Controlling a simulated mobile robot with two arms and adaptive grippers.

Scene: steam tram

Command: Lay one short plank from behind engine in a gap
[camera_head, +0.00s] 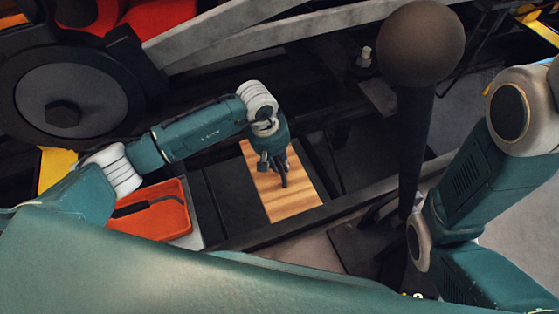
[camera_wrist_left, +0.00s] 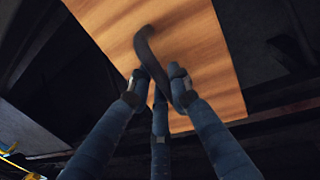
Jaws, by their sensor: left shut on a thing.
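A short, light wooden plank (camera_head: 300,203) with brown grain lies below my left gripper (camera_head: 284,180) in the head view. It also fills the upper middle of the left wrist view (camera_wrist_left: 205,50). A dark curved piece (camera_wrist_left: 145,45), like a handle or strap, stands out against the plank's face and runs down between the fingers. My left gripper (camera_wrist_left: 163,90) is shut on this piece at the plank. Dark frame members flank the plank; I cannot tell whether it rests on them or hangs just above. My right arm shows at the right, but its gripper is out of view.
A large dark ball on a post (camera_head: 420,45) stands right of the plank. An orange tray (camera_head: 165,222) with a black hooked bar (camera_head: 148,204) sits left. A large dark wheel (camera_head: 65,100) and grey rods (camera_head: 240,35) lie beyond. A dark rail (camera_head: 330,208) crosses in front.

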